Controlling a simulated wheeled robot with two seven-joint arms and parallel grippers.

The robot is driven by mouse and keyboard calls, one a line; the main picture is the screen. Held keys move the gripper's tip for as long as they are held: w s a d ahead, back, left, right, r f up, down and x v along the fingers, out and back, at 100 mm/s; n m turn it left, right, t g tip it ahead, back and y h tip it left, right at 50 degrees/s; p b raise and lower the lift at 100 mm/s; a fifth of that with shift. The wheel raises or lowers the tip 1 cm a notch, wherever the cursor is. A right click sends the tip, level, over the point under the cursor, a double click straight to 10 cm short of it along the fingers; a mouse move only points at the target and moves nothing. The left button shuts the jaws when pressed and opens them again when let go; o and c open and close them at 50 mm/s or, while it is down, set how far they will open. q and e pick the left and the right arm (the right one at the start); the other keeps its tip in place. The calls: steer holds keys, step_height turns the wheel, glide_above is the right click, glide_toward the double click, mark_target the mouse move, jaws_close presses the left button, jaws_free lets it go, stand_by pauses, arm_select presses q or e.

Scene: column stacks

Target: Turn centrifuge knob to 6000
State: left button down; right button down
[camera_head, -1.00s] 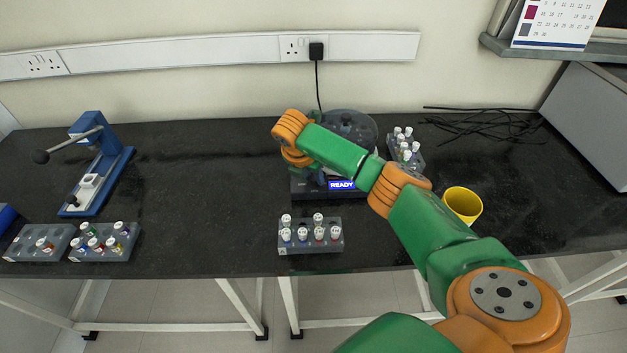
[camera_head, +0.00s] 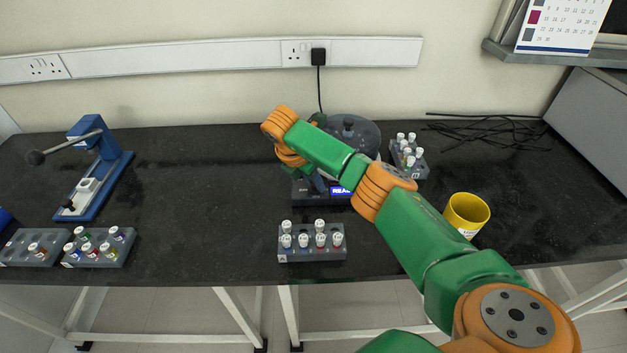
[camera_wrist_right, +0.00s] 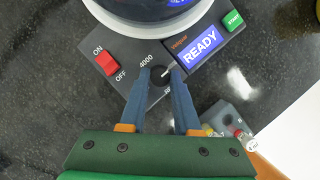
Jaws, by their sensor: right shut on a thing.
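The centrifuge (camera_head: 358,134) stands at the back of the bench with a round dark lid. In the right wrist view, its dark panel (camera_wrist_right: 125,48) shows a red ON/OFF switch (camera_wrist_right: 107,63), a blue READY screen (camera_wrist_right: 200,47) and a green START button (camera_wrist_right: 233,21). The small black knob (camera_wrist_right: 160,77) sits between the tips of my right gripper (camera_wrist_right: 164,75), which is shut on it. A pale mark on the knob points up and right. The label 4000 shows beside it; another label is mostly hidden by a finger. My left gripper is out of view.
A tube rack (camera_head: 312,255) stands in front of the centrifuge and another (camera_head: 410,172) to its right. A yellow cup (camera_head: 467,212) stands near my right arm. A blue lever press (camera_head: 95,165) and more racks are at left. Loose black cable lies at back right.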

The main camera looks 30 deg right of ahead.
steer(key=c, duration=0.6)
jaws_free()
steer(key=shift+d, duration=0.1)
steer(key=b+v, duration=0.1)
steer(key=v, duration=0.6)
steer(key=shift+f, duration=0.1)
